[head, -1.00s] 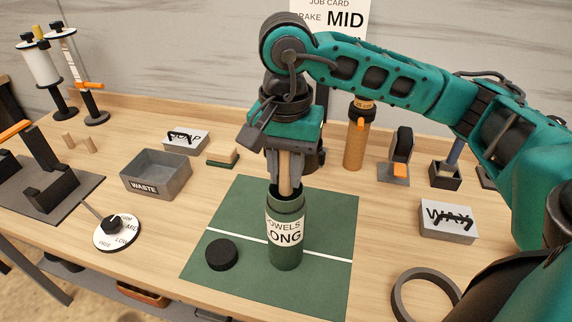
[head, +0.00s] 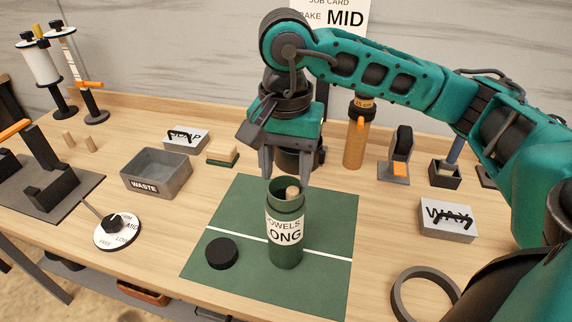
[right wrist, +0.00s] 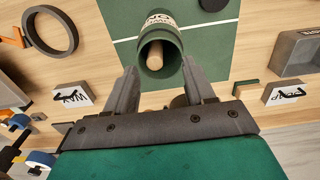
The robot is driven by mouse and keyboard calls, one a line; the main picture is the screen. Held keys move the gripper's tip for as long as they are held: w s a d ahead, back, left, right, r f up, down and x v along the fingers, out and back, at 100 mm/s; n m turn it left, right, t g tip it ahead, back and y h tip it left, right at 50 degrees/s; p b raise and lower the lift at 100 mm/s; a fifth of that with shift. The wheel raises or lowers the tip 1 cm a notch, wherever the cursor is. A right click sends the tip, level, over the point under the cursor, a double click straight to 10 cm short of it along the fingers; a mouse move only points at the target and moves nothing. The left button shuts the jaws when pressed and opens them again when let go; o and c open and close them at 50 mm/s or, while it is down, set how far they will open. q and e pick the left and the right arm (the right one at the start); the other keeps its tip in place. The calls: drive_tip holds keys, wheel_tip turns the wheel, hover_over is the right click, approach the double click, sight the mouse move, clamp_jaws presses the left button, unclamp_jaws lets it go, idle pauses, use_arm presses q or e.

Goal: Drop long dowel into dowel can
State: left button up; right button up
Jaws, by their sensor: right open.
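The dowel can (head: 286,250) is a green cylinder with a partly visible white label ending in "ONG". It stands upright on the green mat (head: 330,215). The long dowel (head: 292,192) is a pale wooden rod inside the can, its top end showing at the mouth. In the right wrist view the dowel (right wrist: 155,52) leans against the inner wall of the can (right wrist: 160,75). My right gripper (head: 288,180) is open and empty just above the can, its fingers apart from the dowel. The black round lid (head: 221,254) lies on the mat, left of the can. My left gripper is not in view.
A grey WASTE bin (head: 156,174), a dial (head: 117,232) and two short pegs (head: 79,140) stand to the left. A WAX box (head: 447,221) and a dark ring (head: 425,295) lie to the right. The mat around the can is mostly clear.

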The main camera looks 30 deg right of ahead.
wheel_tip(320, 180, up, 7)
drive_tip(key=shift+f+p, duration=0.15)
drive_tip(key=shift+p, duration=0.2)
idle(0.4)
